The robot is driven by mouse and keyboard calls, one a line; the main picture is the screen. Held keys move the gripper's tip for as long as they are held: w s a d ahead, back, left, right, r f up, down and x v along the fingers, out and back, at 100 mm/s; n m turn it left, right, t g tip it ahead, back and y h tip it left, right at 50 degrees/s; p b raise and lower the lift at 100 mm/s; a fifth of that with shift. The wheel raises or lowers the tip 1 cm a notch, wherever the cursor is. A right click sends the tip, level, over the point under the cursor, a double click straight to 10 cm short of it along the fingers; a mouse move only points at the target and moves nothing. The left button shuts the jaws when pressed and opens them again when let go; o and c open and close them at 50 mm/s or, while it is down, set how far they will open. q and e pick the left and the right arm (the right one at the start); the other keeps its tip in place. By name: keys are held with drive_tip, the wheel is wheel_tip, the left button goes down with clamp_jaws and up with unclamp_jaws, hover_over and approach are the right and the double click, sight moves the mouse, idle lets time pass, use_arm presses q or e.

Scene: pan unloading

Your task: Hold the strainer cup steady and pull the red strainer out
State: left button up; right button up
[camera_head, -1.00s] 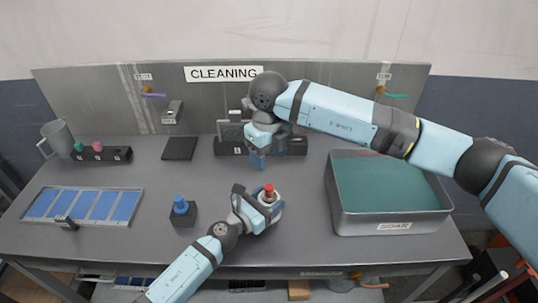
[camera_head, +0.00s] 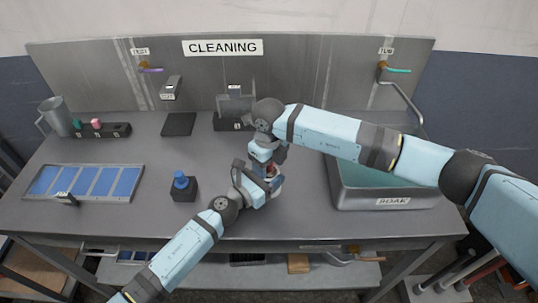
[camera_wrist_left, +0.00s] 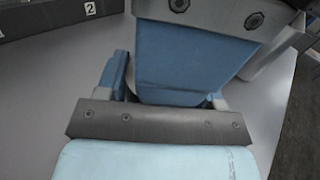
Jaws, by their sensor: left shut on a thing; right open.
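The strainer cup (camera_head: 276,184) stands on the table near its front middle, mostly hidden behind my two grippers. My left gripper (camera_head: 262,185) is shut on the cup from the left side. A small bit of the red strainer (camera_head: 270,170) shows at the cup's top. My right gripper (camera_head: 266,158) is open, pointing down right over the red strainer. Whether its fingers touch the strainer I cannot tell. In the left wrist view, blue gripper parts fill the middle and hide the cup and strainer.
A metal SOAK basin (camera_head: 385,200) stands at the right. A dark block with a blue top (camera_head: 182,187) stands left of my left gripper. A blue-panelled tray (camera_head: 85,182) lies at the left.

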drive_tip(key=shift+f, duration=0.1)
clamp_jaws()
idle(0.5)
drive_tip(key=shift+r, duration=0.8)
drive_tip(key=shift+r, duration=2.85)
use_arm(q)
drive_tip(key=o, duration=1.1)
